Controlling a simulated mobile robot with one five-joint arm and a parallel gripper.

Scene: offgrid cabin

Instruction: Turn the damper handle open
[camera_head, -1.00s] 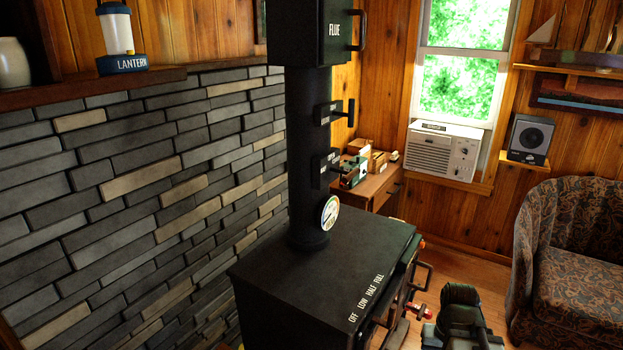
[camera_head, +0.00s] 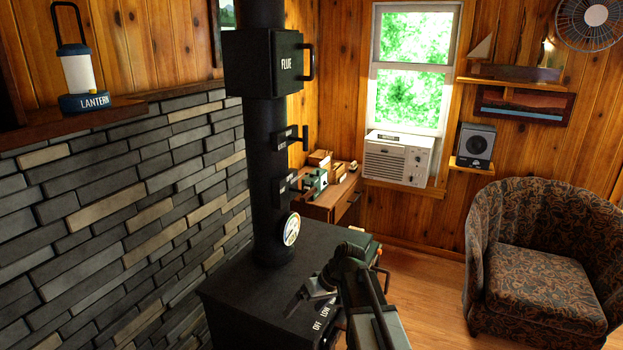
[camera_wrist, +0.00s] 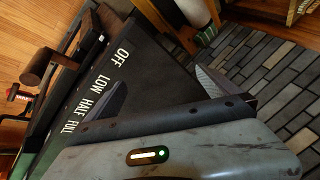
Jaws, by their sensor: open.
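The black stovepipe (camera_head: 262,170) rises from the black stove (camera_head: 240,272). Two small labelled plates with handles are on the pipe: an upper one (camera_head: 287,138) and a lower one (camera_head: 286,185). Their lettering is too small to read, so I cannot tell which is the damper handle. My gripper (camera_head: 302,298) is over the stove top, below and apart from both handles. In the wrist view my gripper (camera_wrist: 158,92) is open and empty, its fingers spread above the stove top beside the OFF, LOW, HALF, FULL lettering (camera_wrist: 97,92).
A black FLUE box (camera_head: 270,64) with a side handle sits high on the pipe. A round gauge (camera_head: 291,229) is at the pipe's foot. A wooden-gripped handle (camera_wrist: 40,66) sticks out at the stove's edge. An armchair (camera_head: 540,290) stands right, with open floor between.

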